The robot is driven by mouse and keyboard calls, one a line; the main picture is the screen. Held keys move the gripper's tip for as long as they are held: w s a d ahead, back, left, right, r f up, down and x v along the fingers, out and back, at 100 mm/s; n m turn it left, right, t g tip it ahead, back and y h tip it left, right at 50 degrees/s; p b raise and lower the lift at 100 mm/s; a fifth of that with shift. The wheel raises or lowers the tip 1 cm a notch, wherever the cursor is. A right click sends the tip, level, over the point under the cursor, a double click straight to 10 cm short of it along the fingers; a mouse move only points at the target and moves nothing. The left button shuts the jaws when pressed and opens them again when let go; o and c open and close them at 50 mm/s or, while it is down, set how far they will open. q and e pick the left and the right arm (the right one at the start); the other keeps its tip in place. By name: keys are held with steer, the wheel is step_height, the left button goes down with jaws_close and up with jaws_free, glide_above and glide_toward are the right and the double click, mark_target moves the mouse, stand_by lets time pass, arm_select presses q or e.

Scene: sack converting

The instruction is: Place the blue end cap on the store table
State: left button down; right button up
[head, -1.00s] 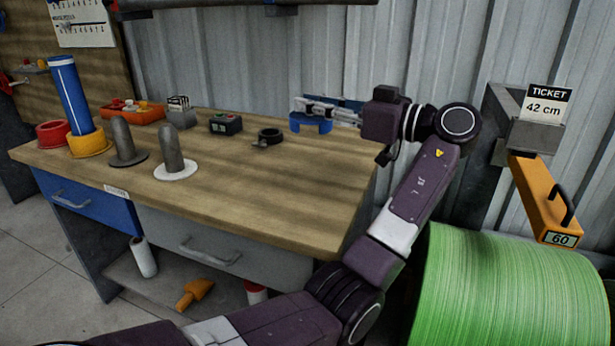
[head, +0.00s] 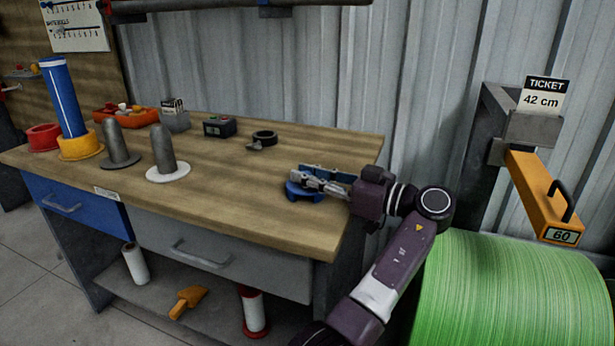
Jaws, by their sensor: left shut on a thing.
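The blue end cap (head: 297,195) is in my left gripper (head: 308,182), which is shut on it near the right end of the wooden-topped table (head: 235,200). The cap is low over the table top; I cannot tell whether it touches the wood. The gripper's fingers hide part of the cap. A flat blue piece (head: 338,173) shows just behind the fingers; I cannot tell whether it belongs to the cap. My right gripper is not in view.
A green roll (head: 510,295) stands right.

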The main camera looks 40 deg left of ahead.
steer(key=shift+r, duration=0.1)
arm_select(q)
steer(key=c, duration=1.8)
jaws_free()
steer(key=shift+d+r, duration=0.1)
steer(key=d, duration=0.7)
steer(key=shift+w+d, duration=0.15)
steer(key=shift+w, duration=0.15)
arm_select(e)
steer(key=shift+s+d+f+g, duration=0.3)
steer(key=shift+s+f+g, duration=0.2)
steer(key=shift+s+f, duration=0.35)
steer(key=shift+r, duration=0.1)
